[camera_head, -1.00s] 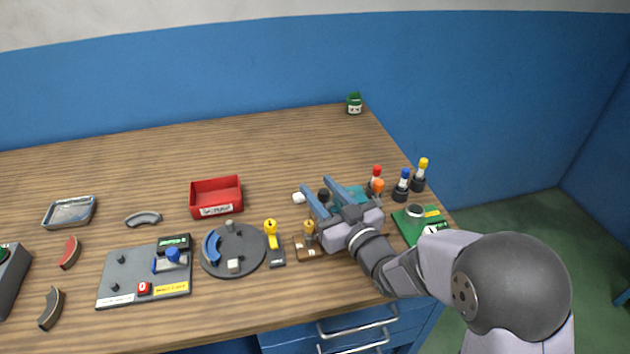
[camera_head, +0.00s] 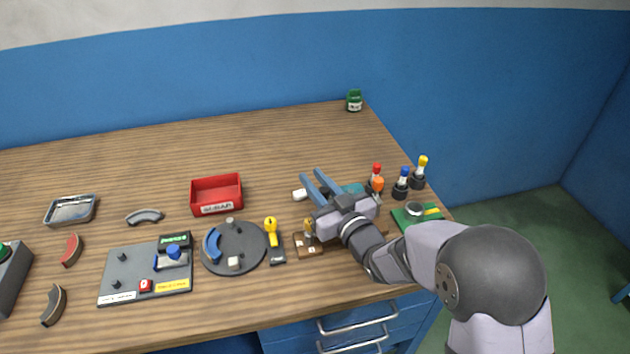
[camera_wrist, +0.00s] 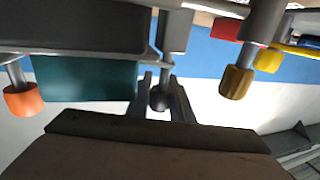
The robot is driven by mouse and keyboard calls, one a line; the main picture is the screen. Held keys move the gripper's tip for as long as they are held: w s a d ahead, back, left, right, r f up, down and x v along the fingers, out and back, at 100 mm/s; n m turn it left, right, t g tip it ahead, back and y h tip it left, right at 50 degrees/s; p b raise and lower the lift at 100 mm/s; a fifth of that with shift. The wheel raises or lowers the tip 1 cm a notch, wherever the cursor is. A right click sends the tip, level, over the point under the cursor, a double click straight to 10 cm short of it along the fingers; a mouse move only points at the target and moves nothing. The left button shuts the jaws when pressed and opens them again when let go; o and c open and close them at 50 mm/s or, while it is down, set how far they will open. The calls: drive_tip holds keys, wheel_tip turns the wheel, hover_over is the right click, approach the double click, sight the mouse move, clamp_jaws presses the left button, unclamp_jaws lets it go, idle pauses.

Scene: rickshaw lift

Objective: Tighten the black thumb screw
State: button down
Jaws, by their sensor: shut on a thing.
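The black thumb screw (camera_wrist: 159,98) shows in the wrist view as a round dark knob between the two fingers of my gripper (camera_wrist: 163,88). My gripper is shut on it. In the head view my gripper (camera_head: 313,176) reaches over the fixture at the right part of the bench, and its blue-grey fingers hide the black screw. A teal block (camera_wrist: 85,80) is beside the screw in the wrist view. How far the screw is turned cannot be told.
Close by stand a brass knob on a brown base (camera_head: 307,248), an orange-topped knob (camera_head: 378,184) and red, blue and yellow-topped drivers. A red bin (camera_head: 217,196), a round grey plate (camera_head: 215,262) and a grey board (camera_head: 130,285) lie left. The bench's back middle is clear.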

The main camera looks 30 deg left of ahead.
sight(328, 189)
drive_tip(key=shift+f+m+t+h+b, duration=0.1)
drive_tip(key=shift+m+t+h+b, duration=0.2)
drive_tip(key=shift+t+b, duration=0.15)
drive_tip(key=m+t+h+b, duration=0.2)
drive_tip(key=m+t+h, duration=0.1)
drive_tip(key=w+d+m+t+h+b, duration=0.1)
drive_tip(key=t+h, duration=0.1)
drive_tip(key=shift+m, duration=0.4)
drive_tip(key=m+t+h, duration=0.1)
drive_tip(key=h, duration=0.1)
drive_tip(key=d+m+h+p, duration=0.1)
drive_tip(key=h, duration=0.1)
drive_tip(key=m+t+h+p, duration=0.1)
drive_tip(key=m+h, duration=0.1)
drive_tip(key=shift+w+d+r+t, duration=0.15)
drive_tip(key=shift+w+r+t, duration=0.1)
drive_tip(key=shift+w+t, duration=0.1)
drive_tip(key=m+h, duration=0.1)
drive_tip(key=h, duration=0.1)
drive_tip(key=d+m+h+p, duration=0.1)
drive_tip(key=m+h, duration=0.1)
drive_tip(key=h, duration=0.1)
drive_tip(key=shift+d+f, duration=0.1)
drive_tip(key=shift+d+m+h+p, duration=0.2)
drive_tip(key=shift+m+h, duration=0.45)
drive_tip(key=shift+h, duration=0.25)
drive_tip(key=shift+d+m+h+p, duration=0.2)
drive_tip(key=shift+m+h, duration=0.45)
drive_tip(key=shift+h, duration=0.25)
